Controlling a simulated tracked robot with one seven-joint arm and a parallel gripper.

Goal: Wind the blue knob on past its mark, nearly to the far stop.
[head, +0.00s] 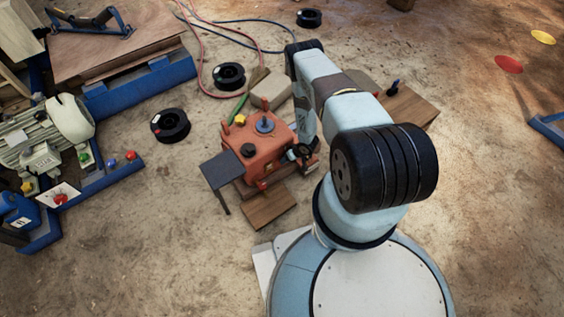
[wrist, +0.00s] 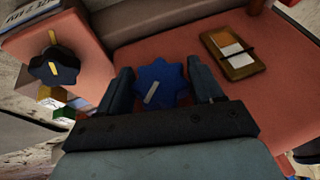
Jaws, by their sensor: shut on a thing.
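The blue knob (wrist: 170,76) is a lobed star knob with a pale pointer line on its face, on an orange-red panel in the wrist view. The line slants toward the lower left. My gripper (wrist: 161,80) is shut on the knob, with one dark finger on each side of it. The lower part of the knob is hidden behind the gripper body. I cannot make out the knob's mark or its stops. In the head view my arm reaches down to the right side of the orange-red machine (head: 262,152), and the gripped knob cannot be told there.
A black knob (wrist: 54,66) with a yellow pointer sits left of the blue knob. A small brown-framed plate (wrist: 232,54) is at its right. Black reels (head: 170,125), hoses and a blue-framed motor unit (head: 45,135) lie left of the machine. Floor at right is largely clear.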

